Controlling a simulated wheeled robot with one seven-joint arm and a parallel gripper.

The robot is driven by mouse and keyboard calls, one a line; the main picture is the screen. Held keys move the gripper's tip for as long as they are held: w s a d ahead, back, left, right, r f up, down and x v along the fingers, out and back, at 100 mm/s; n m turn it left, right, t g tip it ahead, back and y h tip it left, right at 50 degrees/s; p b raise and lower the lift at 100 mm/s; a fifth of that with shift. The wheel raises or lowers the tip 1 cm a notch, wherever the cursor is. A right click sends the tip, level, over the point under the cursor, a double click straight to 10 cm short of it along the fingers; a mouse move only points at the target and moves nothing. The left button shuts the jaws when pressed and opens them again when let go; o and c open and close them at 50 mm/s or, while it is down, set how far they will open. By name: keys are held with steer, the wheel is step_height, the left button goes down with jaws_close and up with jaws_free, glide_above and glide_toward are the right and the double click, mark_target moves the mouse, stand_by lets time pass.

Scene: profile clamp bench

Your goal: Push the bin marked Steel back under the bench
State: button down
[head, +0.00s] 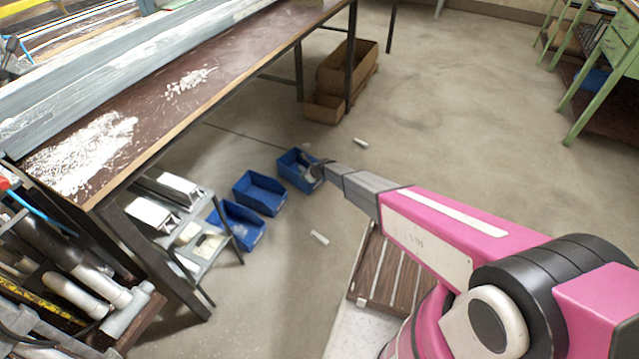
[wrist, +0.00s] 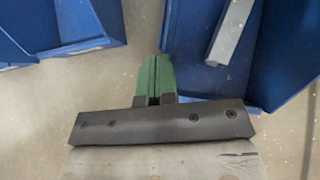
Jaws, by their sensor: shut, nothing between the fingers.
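Three blue bins stand in a row on the floor along the bench's long side: a far one (head: 288,168), a middle one (head: 262,205) and a near one (head: 245,238). No marking is readable, so I cannot tell which is Steel. My gripper (head: 317,172) is low at the far bin's front right side. In the wrist view its green fingers (wrist: 153,62) are shut with nothing between them. They are close to the wall of a blue bin (wrist: 205,125) holding a grey bar (wrist: 232,30); I cannot tell if they touch. Another blue bin (wrist: 85,25) shows upper left.
The bench (head: 215,75) has a brown top and dark legs. Cardboard boxes (head: 340,80) stand beyond the far bin. White offcuts (head: 319,237) (head: 360,142) lie on the floor. A slatted wooden pallet (head: 385,270) lies below my arm. Floor to the right is open.

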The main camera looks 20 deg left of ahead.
steer(key=a, duration=0.9)
steer(key=shift+w+a, duration=0.3)
steer(key=shift+w, duration=0.05)
steer(key=shift+d, duration=0.1)
